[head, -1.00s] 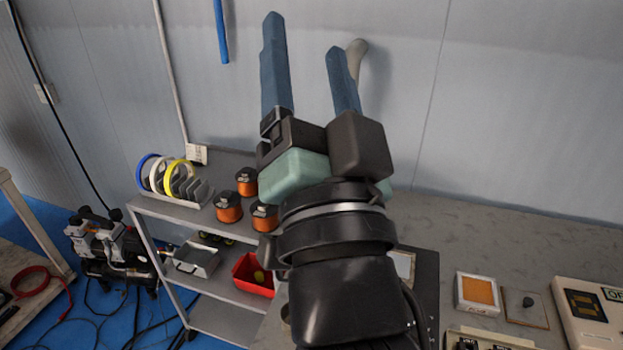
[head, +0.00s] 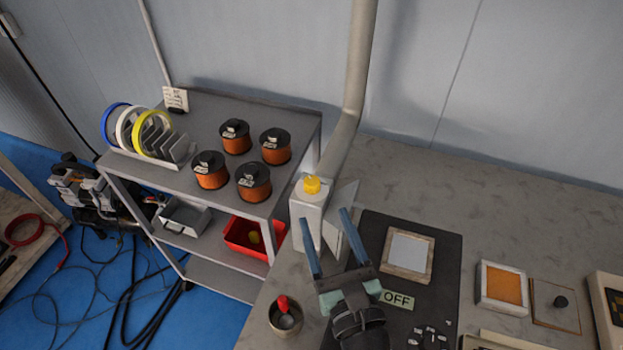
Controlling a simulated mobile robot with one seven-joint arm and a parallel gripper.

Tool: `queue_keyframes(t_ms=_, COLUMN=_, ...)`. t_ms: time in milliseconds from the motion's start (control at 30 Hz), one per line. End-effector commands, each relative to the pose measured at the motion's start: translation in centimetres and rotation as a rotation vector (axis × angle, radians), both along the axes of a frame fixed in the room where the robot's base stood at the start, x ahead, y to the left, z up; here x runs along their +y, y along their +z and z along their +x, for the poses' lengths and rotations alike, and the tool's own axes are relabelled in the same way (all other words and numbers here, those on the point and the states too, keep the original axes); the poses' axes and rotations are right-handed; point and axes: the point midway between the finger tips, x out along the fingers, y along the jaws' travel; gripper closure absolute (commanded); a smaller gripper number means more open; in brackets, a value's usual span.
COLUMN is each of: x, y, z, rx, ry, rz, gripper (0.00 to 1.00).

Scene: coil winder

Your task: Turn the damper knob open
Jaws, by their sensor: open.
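A yellow knob (head: 312,185) sits on top of a pale box (head: 309,217) at the foot of a grey duct pipe (head: 347,125), at the left end of the bench. It looks like the damper knob; its setting cannot be read from here. My gripper (head: 327,228) is open, its two blue fingers pointing up the picture. The fingers appear just below the knob, in front of the box, with nothing between them. I cannot tell whether a finger touches the box.
A grey shelf (head: 221,110) with several orange wire spools stands to the left. A cup with a red-topped item (head: 284,314) is left of my gripper. A dark mat (head: 435,251) bears a framed pad (head: 407,253). The back of the bench is clear.

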Motion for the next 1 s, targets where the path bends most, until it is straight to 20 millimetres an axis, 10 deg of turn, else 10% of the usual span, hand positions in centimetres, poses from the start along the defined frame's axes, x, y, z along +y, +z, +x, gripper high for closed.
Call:
queue_keyframes(t_ms=433, x=2.3, y=0.2, z=7.8, rx=-0.003, ry=0.002, rz=-0.002, gripper=0.34)
queue_keyframes(t_ms=900, x=2.6, y=0.1, z=9.1, rx=-0.001, ry=0.001, rz=-0.004, gripper=0.34)
queue_keyframes(t_ms=1000, x=2.6, y=0.1, z=9.1, rx=-0.001, ry=0.001, rz=-0.004, gripper=0.48)
